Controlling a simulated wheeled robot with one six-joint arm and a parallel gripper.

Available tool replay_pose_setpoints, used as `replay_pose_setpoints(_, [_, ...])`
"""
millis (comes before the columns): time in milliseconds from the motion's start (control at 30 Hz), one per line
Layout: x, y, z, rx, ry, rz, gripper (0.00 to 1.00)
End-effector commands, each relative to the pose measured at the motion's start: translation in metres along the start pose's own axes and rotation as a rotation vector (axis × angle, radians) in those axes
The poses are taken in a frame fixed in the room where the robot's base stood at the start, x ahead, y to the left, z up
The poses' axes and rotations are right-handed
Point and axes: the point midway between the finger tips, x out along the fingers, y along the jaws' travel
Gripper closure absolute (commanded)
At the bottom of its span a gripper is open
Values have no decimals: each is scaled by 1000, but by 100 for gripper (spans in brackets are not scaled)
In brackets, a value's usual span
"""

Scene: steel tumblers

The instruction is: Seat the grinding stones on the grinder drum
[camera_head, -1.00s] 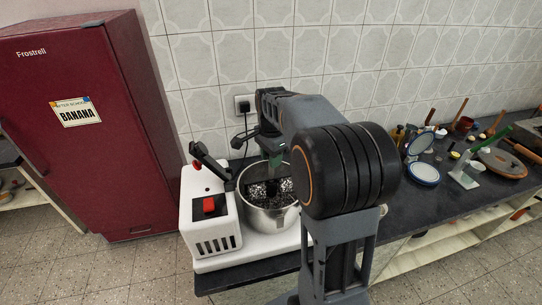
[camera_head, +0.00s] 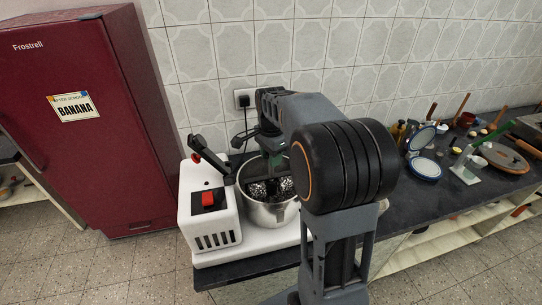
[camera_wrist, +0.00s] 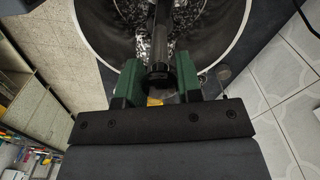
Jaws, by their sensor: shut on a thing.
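The grinder drum (camera_head: 271,214) is a round steel bowl on the white grinder base in the head view; its rim also shows in the wrist view (camera_wrist: 91,30). The grinding stones (camera_head: 287,186) are dark with white speckles and sit inside the drum, partly hidden by their frame. They also show in the wrist view (camera_wrist: 133,12). My gripper (camera_head: 272,147) is above the drum. In the wrist view its green fingers (camera_wrist: 158,84) are shut on the stones' dark upright shaft. Whether the stones touch the drum's floor cannot be told.
The white grinder base (camera_head: 214,232) has a red switch (camera_head: 208,198) and a dark arm with a red knob (camera_head: 212,161), tilted up beside the drum. A wall socket (camera_head: 243,99) is behind. Several dishes and tools crowd the counter (camera_head: 408,214) at right. A red fridge (camera_head: 75,120) stands left.

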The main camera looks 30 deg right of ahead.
Motion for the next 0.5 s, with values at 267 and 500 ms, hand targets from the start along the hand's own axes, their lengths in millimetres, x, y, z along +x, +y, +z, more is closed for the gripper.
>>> replay_pose_setpoints(267, [4,-1,0,0,2,-4,100])
replay_pose_setpoints(500, [14,-1,0,0,2,-5,100])
